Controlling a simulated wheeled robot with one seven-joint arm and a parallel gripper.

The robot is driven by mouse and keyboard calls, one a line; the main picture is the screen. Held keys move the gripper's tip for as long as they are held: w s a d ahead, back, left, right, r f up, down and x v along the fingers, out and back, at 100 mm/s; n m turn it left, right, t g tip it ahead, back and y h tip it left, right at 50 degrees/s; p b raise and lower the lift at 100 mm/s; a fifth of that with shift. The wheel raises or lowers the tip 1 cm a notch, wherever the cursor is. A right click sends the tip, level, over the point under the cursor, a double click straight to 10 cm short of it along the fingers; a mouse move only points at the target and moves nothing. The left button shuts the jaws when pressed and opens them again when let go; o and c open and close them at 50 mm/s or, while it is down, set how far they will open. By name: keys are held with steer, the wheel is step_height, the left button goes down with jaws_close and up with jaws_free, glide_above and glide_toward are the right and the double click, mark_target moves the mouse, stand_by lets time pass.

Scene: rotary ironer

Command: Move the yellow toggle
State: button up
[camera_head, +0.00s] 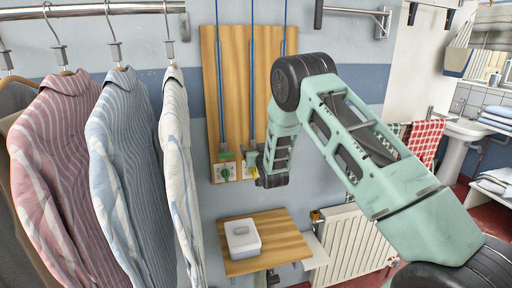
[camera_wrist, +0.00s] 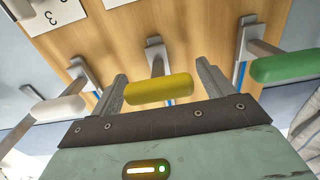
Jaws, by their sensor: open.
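The yellow toggle (camera_wrist: 158,89) has a rounded yellow handle on a grey metal lever, fixed to a wooden board (camera_wrist: 205,22). In the wrist view, my gripper (camera_wrist: 161,72) is open, with one finger on each side of the yellow toggle's lever and handle. I see gaps between the fingers and the toggle; contact is not clear. In the head view, my gripper (camera_head: 262,178) is at the lower part of the board and hides most of the toggle there.
In the wrist view, a white toggle (camera_wrist: 58,109) is to the left and a green toggle (camera_wrist: 286,65) to the right, both close to my fingers. In the head view, shirts (camera_head: 130,160) hang at left. A small wooden shelf (camera_head: 270,262) with a white box (camera_head: 242,240) is below.

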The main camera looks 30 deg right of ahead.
steer(key=c, duration=1.4)
step_height(320, 180, up, 35)
steer(key=shift+f+p, duration=0.1)
steer(key=shift+p, duration=0.7)
steer(key=o, duration=1.4)
steer(key=shift+f, duration=0.1)
